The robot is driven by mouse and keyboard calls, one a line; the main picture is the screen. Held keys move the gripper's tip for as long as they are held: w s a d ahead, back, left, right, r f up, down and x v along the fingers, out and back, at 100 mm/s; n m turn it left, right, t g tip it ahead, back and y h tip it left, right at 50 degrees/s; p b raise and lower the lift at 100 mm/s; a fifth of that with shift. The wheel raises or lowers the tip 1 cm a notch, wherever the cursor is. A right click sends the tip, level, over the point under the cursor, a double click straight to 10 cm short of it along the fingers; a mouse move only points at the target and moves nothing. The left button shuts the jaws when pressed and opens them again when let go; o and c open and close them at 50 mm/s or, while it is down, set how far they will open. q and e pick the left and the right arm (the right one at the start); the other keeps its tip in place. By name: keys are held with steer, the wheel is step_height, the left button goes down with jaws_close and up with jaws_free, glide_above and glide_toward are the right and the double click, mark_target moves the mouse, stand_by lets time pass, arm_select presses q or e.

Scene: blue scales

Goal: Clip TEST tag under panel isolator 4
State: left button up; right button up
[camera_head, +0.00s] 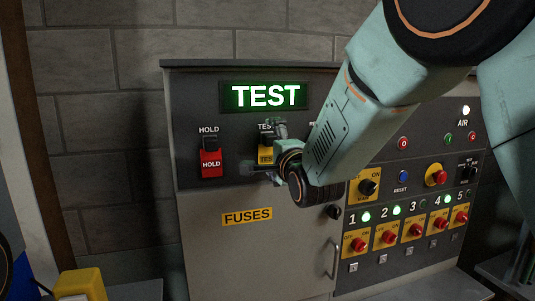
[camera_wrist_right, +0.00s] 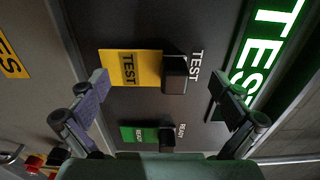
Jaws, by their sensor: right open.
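The yellow TEST tag (camera_head: 266,156) hangs on the upper part of the grey panel, below the lit TEST sign. In the right wrist view the tag (camera_wrist_right: 130,68) joins a black block (camera_wrist_right: 180,74) beside the TEST label. My right gripper (camera_head: 263,148) is at the tag and partly hides it. In the wrist view its open fingers (camera_wrist_right: 163,88) stand either side of the tag and block, with no contact visible. Isolator 4 (camera_head: 438,224) is a red knob on a yellow plate at the lower right, with a small holder (camera_head: 433,243) under it. My left gripper is not in view.
A red HOLD tag (camera_head: 211,163) hangs left of the TEST tag. A green READY tag (camera_wrist_right: 139,135) hangs on the other side. The lit TEST sign (camera_head: 265,96) is above. The fuse door (camera_head: 250,255) has a protruding handle (camera_head: 332,258). Lamps 1, 2 and 4 glow green.

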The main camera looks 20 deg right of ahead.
steer(key=shift+s, duration=0.15)
steer(key=shift+c, duration=1.3)
steer(key=c, duration=0.6)
steer(key=shift+s, duration=0.1)
steer(key=c, duration=0.6)
steer(key=shift+s+f, duration=0.1)
steer(key=shift+f, duration=0.2)
jaws_close()
steer(key=shift+r, duration=0.25)
